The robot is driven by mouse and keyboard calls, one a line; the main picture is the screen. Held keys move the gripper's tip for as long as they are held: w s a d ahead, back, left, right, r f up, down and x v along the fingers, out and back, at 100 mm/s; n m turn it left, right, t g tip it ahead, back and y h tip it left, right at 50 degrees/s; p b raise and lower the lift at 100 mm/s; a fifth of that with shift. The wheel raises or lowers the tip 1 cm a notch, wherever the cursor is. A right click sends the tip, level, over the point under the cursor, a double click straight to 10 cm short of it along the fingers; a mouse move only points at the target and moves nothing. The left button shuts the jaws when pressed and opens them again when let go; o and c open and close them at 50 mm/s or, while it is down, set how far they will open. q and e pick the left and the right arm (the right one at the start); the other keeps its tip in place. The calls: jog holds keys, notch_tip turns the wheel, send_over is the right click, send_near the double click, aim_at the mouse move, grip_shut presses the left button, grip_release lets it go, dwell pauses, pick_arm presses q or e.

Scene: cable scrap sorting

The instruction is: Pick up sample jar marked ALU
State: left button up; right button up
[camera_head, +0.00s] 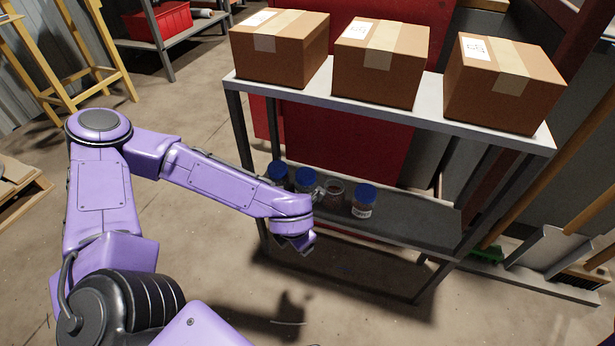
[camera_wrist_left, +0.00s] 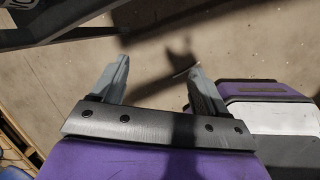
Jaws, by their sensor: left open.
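Several jars stand in a row on the lower shelf (camera_head: 405,232) in the head view. Two blue-lidded jars stand at the left, one (camera_head: 278,170) and another (camera_head: 305,178). A jar without a blue lid (camera_head: 334,193) stands right of them, and a blue-lidded jar with a pale label (camera_head: 364,201) is at the right end. The label writing is too small to read, so I cannot tell which is marked ALU. My left gripper (camera_wrist_left: 158,66) is open and empty in the left wrist view. In the head view its wrist is in front of the jars, largely hiding the fingers. My right gripper is not in view.
Three cardboard boxes, left (camera_head: 282,48), middle (camera_head: 380,62) and right (camera_head: 503,84), sit on the upper shelf (camera_head: 330,98) above the jars. Shelf posts (camera_head: 243,150) flank the lower shelf. Floor (camera_head: 350,310) in front is clear. A broom stands at the right.

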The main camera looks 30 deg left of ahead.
aim_at(306, 173)
pick_arm(q)
jog(key=w+a+r+n+h, duration=0.1)
jog(key=w+a+r+n, duration=0.1)
jog(key=a+r+n, duration=0.35)
jog(key=shift+n, duration=0.25)
jog(key=w, duration=0.2)
jog(key=w+r+b, duration=0.1)
jog(key=w, duration=0.1)
jog(key=w+b, duration=0.1)
jog(key=w, duration=0.2)
jog(key=shift+d+r, duration=0.15)
jog(key=shift+w, duration=0.35)
jog(key=w+b, duration=0.1)
jog(key=w, duration=0.1)
jog(key=w+a+b, duration=0.1)
jog(key=w, duration=0.1)
jog(key=shift+w+a, duration=0.1)
jog(key=shift+w, duration=0.1)
notch_tip(306, 173, down, 2)
jog(key=shift+f+b, duration=0.1)
jog(key=shift+b, duration=0.3)
jog(key=shift+w+a+f, duration=0.1)
jog(key=shift+w+f, duration=0.1)
jog(key=shift+f, duration=0.05)
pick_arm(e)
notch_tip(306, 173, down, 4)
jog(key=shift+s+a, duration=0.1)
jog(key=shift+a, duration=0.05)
pick_arm(q)
jog(key=shift+c, duration=0.3)
